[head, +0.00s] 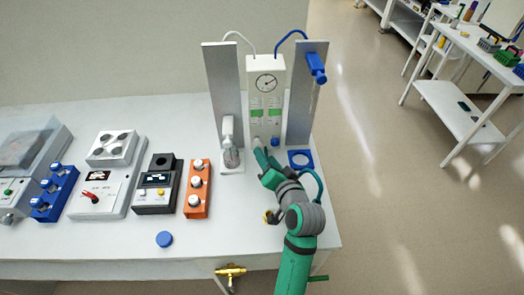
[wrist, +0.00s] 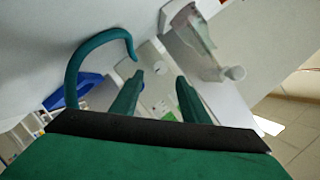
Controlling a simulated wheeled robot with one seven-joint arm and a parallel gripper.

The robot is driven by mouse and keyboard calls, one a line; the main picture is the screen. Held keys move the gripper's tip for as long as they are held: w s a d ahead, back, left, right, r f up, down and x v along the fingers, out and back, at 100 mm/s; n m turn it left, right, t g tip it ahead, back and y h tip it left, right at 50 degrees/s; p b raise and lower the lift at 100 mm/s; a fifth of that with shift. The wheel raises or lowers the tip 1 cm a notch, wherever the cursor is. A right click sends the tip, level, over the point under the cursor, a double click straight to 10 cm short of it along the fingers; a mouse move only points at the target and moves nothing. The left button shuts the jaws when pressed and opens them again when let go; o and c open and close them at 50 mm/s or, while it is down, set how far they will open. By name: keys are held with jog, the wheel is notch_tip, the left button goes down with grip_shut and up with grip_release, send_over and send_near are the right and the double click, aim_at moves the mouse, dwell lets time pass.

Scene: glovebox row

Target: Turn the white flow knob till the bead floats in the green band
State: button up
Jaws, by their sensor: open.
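The white flow panel (head: 265,88) stands upright at the back of the bench, with a round dial above green bands (head: 257,101). The bead is too small to make out. A blue knob (head: 275,142) sits low on the panel's right. The white knob, low on the left, is hard to tell from the panel and partly hidden by my gripper (head: 262,154). My gripper is open in front of the panel's lower part. In the wrist view its two fingers (wrist: 158,85) are apart, with the pale panel and a green patch between and beyond them; I cannot tell whether they touch the knob.
Grey upright plates flank the panel; a white bottle-like fitting (head: 229,145) stands left and a blue holder (head: 316,66) hangs right. An orange knob box (head: 197,188) and a blue cap (head: 164,239) lie left.

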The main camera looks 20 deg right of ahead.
jog(key=v, duration=0.3)
jog(key=shift+s, duration=0.1)
dwell(0.5)
